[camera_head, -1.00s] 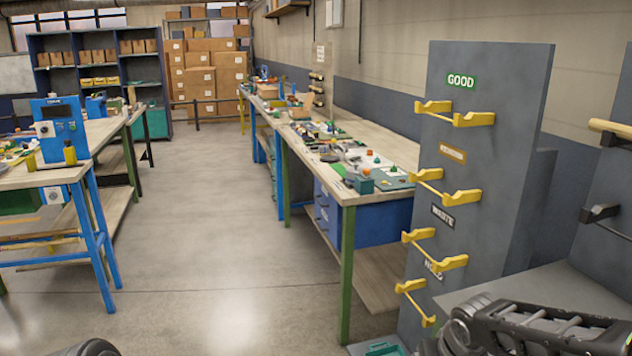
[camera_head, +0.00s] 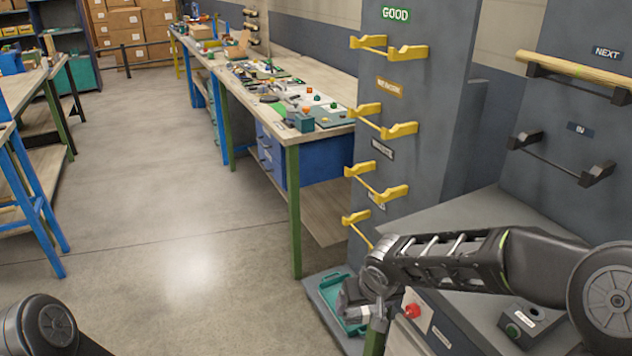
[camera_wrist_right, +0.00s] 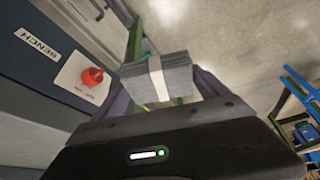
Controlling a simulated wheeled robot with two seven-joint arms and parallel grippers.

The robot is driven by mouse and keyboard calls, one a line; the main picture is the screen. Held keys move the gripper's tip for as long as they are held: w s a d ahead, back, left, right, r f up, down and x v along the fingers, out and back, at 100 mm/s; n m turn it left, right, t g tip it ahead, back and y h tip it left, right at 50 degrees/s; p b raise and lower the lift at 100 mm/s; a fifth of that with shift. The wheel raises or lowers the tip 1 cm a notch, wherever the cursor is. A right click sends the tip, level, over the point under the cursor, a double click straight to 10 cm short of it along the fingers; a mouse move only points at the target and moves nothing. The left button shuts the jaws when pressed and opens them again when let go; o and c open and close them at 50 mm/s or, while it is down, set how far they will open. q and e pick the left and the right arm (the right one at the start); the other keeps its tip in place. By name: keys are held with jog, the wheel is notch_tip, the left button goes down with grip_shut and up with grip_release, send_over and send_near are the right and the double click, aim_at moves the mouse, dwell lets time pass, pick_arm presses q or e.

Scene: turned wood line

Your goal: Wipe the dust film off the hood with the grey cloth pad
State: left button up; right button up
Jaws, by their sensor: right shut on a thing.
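My right gripper (camera_head: 358,308) hangs low beside the front of a grey bench cabinet in the head view. In the right wrist view the gripper (camera_wrist_right: 158,88) is shut on the grey cloth pad (camera_wrist_right: 178,80), a flat grey block with a pale band around it. The pad is held in the air, beside the cabinet front. I cannot pick out the hood or a dust film on it in these frames. My left gripper is out of view; only part of my left arm shows at the bottom left.
A red knob (camera_head: 411,311) sits on the cabinet front (camera_wrist_right: 50,65). A teal tray (camera_head: 338,292) lies low near my right gripper. A grey panel (camera_head: 425,110) with yellow hooks stands behind. A cluttered workbench (camera_head: 293,150) runs back; open floor (camera_head: 180,220) lies left of it.

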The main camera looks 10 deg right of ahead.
jog(key=s+f, duration=0.3)
jog(key=f, duration=0.9)
jog(key=shift+s+a+f, duration=0.25)
jog(key=shift+s+f, duration=0.05)
jog(key=shift+f, duration=0.05)
